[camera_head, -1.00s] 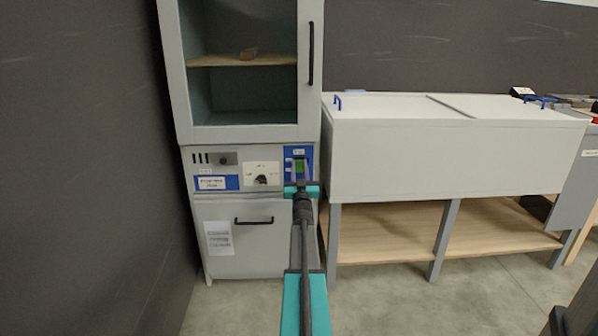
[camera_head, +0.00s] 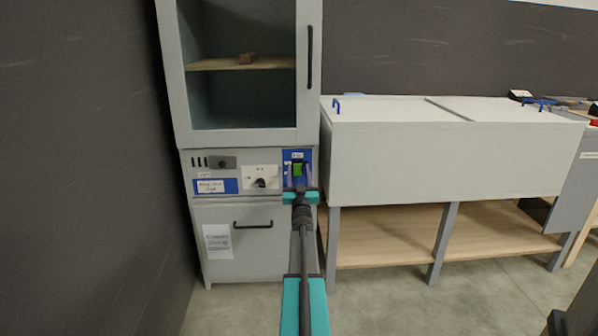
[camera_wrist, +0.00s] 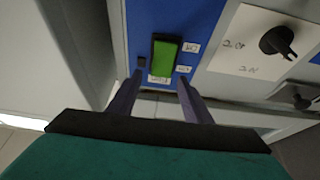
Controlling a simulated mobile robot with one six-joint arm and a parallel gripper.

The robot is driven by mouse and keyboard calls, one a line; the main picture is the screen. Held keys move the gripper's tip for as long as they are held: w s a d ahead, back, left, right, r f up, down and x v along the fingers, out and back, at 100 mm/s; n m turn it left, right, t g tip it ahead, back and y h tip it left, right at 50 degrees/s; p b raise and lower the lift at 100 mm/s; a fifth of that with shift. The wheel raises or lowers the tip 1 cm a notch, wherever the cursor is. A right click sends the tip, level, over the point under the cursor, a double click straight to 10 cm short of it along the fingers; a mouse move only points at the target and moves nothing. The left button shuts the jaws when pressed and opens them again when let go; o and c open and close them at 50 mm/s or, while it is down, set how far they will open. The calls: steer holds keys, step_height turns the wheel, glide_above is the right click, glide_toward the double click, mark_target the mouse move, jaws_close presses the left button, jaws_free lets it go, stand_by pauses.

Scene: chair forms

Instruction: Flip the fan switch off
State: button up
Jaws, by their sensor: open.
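The fan switch is a green rocker (camera_head: 298,169) in a black frame on a blue plate at the right of the cabinet's control panel. In the wrist view the green rocker (camera_wrist: 164,60) stands on the blue plate with small white labels beside and below it. My gripper (camera_head: 300,180) is in front of this plate. In the wrist view its two fingers (camera_wrist: 160,82) are spread apart, one to each side below the switch, with nothing between them. I cannot tell whether the fingertips touch the panel.
A white plate with a black knob (camera_head: 261,183) is left of the switch; it also shows in the wrist view (camera_wrist: 279,42). Above is a glass-fronted cabinet door with a black handle (camera_head: 310,57). Below is a door handle (camera_head: 253,225). A grey bench box (camera_head: 440,160) stands to the right.

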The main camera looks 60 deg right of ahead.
steer(key=p+v, duration=0.2)
steer(key=v, duration=1.1)
steer(key=shift+w, duration=0.1)
stand_by(0.5)
